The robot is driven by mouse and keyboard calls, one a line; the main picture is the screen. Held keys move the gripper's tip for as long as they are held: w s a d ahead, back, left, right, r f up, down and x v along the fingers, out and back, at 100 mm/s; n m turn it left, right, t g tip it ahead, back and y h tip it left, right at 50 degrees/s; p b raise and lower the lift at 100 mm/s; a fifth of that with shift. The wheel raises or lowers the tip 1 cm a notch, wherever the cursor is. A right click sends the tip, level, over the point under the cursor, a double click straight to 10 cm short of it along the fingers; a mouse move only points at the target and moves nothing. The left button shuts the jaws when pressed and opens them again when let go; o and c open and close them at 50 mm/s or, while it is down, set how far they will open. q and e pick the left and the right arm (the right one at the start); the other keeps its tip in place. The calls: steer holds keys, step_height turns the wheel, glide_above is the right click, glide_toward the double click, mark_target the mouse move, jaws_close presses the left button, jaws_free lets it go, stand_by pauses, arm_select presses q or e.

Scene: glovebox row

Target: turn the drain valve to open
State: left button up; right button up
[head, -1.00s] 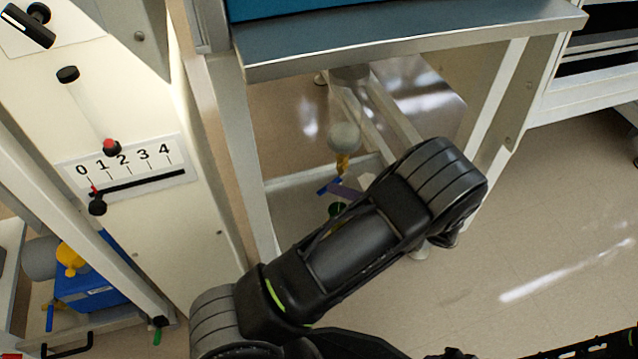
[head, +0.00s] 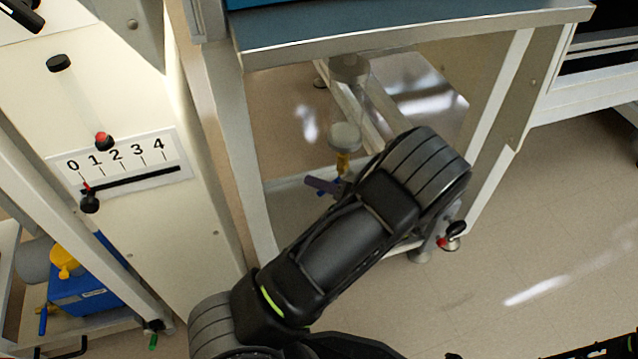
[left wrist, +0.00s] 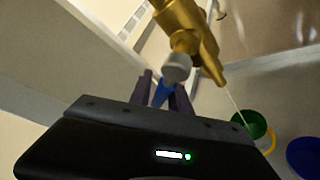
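The drain valve (left wrist: 188,35) is a brass body with a pale round cap, large at the top of the left wrist view. In the head view its yellow body (head: 343,163) hangs below the table on a pale round fitting. Its blue handle (left wrist: 162,92) lies between the two purple fingers of my left gripper (left wrist: 164,88), which are close together and seem to touch it. My left gripper also shows in the head view (head: 322,186), partly hidden by my forearm. A thin pale line runs from the brass outlet towards a green container (left wrist: 248,123). My right gripper is not clearly seen.
A steel-edged table (head: 420,35) stands over the valve, its legs on both sides. A white panel with a 0 to 4 scale (head: 118,160) is at left. A blue container (left wrist: 305,157) stands beside the green one. Open floor (head: 560,240) lies at right.

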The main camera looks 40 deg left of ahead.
arm_select(q)
jaws_close()
stand_by(1.1)
